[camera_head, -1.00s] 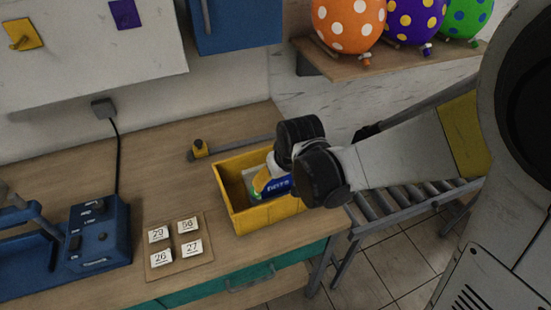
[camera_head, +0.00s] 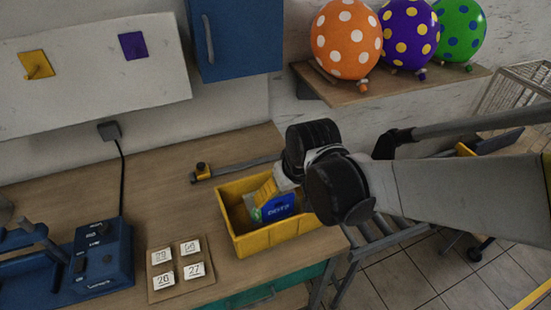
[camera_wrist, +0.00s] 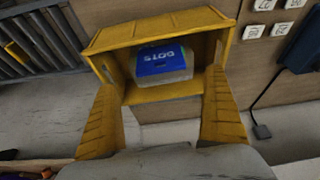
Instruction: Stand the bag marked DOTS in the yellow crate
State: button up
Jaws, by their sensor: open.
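The bag marked DOTS (camera_head: 279,208), with a blue label, is inside the yellow crate (camera_head: 262,241) on the bench. It appears roughly upright; whether it leans on a wall I cannot tell. The crate (camera_wrist: 160,28) surrounds the bag there. The bag's lower part is hidden.
A board of number cards (camera_head: 178,269) and a blue machine (camera_head: 101,262) stand left of the crate. Dotted balloons (camera_head: 346,40) rest on a shelf (camera_head: 395,85) above. A roller conveyor is at the right.

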jog(key=s+d+r+m+t+h, duration=0.1)
jog(key=s+d+r+m+t, duration=0.2)
jog(key=s+d+r, duration=0.6)
jog(key=s+d, duration=0.1)
jog(key=d, duration=0.2)
jog(key=shift+d+m, duration=0.25)
jog(key=shift+m, duration=0.15)
jog(key=shift+s+r, duration=0.1)
